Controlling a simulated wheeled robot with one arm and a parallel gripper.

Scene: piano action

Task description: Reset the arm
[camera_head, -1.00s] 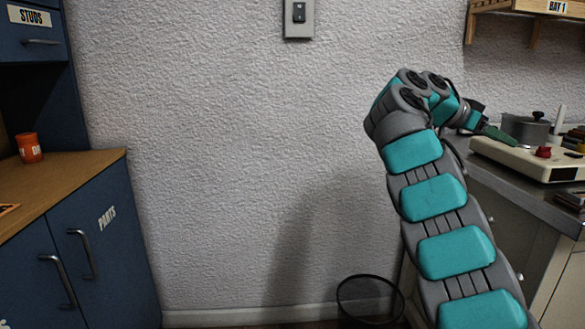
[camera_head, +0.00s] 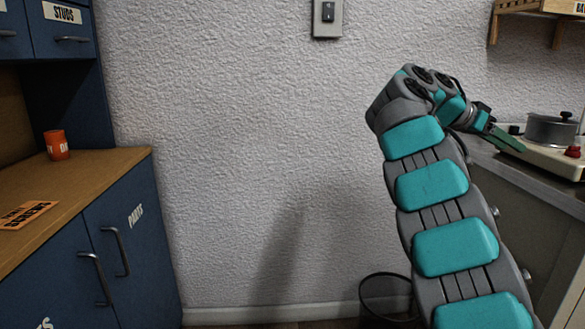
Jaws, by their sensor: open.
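My arm rises from the lower right, with teal pads on grey links, and bends at the top toward the right. My gripper (camera_head: 510,137) is at its end, pointing right and slightly down. Its fingers are open, and I see nothing between them. It appears in front of the right counter, near the white hot plate (camera_head: 548,160) in the picture. I cannot tell how far apart they are.
A grey pot (camera_head: 552,129) stands at the right. The blue cabinet (camera_head: 120,240) at left has a wooden top (camera_head: 80,197) with an orange cup (camera_head: 56,145). A dark wire bin (camera_head: 385,297) is on the floor.

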